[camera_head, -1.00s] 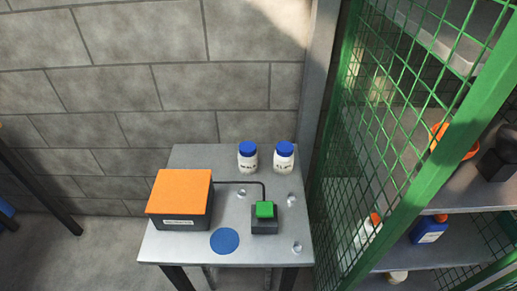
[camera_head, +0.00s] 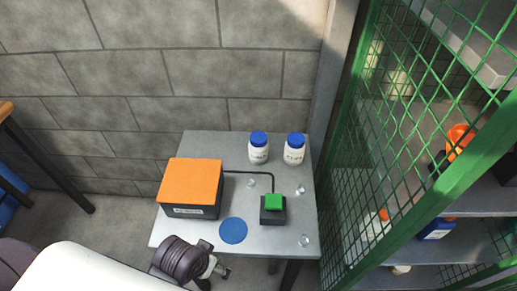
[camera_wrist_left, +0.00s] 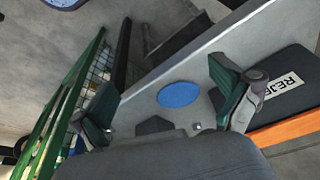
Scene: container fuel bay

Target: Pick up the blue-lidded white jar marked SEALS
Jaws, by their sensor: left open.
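Two white jars with blue lids stand upright side by side at the back of the small grey table (camera_head: 165,236). The left jar's (camera_head: 259,154) small label seems to read SEALS, though it is hard to read; the right jar (camera_head: 294,155) has a different, unclear label. My left gripper (camera_head: 220,270) is low at the table's front edge, well in front of the jars and empty. In the left wrist view my left gripper (camera_wrist_left: 168,105) has its two fingers spread apart, and no jar shows there. My right gripper is in neither view.
An orange-topped black box (camera_head: 190,185) stands at the table's left; its label in the wrist view begins REJE. A green button on a dark base (camera_head: 273,202) and a blue disc (camera_head: 233,231) lie in front of the jars. A green mesh cage (camera_head: 385,140) borders the right side.

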